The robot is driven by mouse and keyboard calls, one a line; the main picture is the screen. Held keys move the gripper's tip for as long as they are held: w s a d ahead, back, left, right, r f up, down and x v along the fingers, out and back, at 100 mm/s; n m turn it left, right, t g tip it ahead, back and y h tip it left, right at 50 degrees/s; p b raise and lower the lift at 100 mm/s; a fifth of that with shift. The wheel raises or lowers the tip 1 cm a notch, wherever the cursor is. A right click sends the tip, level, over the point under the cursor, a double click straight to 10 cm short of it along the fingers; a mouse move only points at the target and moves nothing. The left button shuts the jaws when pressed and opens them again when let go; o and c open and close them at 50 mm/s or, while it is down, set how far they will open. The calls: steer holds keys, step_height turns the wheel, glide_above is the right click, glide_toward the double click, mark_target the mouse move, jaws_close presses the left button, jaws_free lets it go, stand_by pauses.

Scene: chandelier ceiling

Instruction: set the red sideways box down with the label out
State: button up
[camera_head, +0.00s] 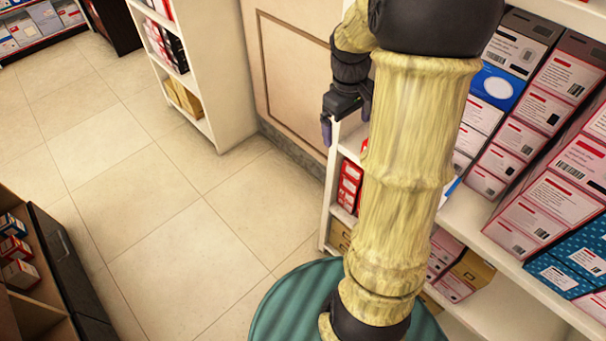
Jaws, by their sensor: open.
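My gripper (346,127) hangs in front of the left end of the right-hand shelf unit (327,205), with its purple fingers apart and nothing seen between them. Red boxes (349,186) with pale labels stand on a lower shelf, below my gripper. A sliver of red shows beside my arm just under the gripper; what it belongs to is hidden. I cannot tell which red box is the sideways one. My arm covers much of the shelf's middle.
Packed pink-and-white boxes (540,215) and blue dotted boxes (561,273) fill the shelf at right. A white shelf unit (205,75) stands at upper left. A dark-sided shelf (62,268) with small boxes stands at lower left. The tiled floor (160,200) between is clear.

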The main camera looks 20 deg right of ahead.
steer(key=s+a+f+m+t, duration=0.1)
steer(key=s+a, duration=0.3)
steer(key=a, duration=0.3)
steer(key=s+a+f+m+t, duration=0.1)
steer(key=s+a, duration=0.3)
steer(key=a, duration=0.4)
steer(key=shift+s+a+f+m+t+y, duration=0.2)
steer(key=shift+s+f+m+t+y, duration=0.2)
steer(key=shift+f+m, duration=0.35)
